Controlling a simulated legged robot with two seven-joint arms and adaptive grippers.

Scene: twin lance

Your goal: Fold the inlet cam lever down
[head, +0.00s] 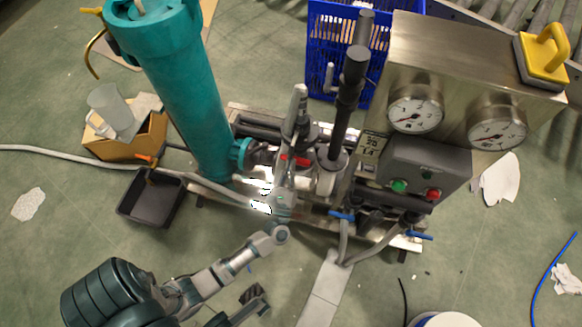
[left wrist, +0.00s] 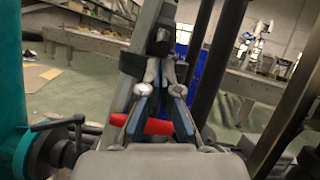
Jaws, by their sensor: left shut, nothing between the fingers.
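A red lever (head: 294,160) sits on the pipework in the middle of the skid in the head view. It also shows as a red bar (left wrist: 152,126) in the left wrist view, behind and partly hidden by the fingers. My left gripper (head: 287,172) reaches up from below to this pipework, close to the red lever. Its fingers (left wrist: 163,78) are shut with nothing between them, in front of a grey post (left wrist: 145,60) with dark fittings. I cannot tell whether a finger touches the lever.
A teal filter column (head: 180,90) stands left of the pipework. A steel panel (head: 440,60) with gauges stands at the right. A blue crate (head: 320,75) is behind. A black tray (head: 150,200) and cardboard box (head: 125,148) lie left. Hoses cross the floor.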

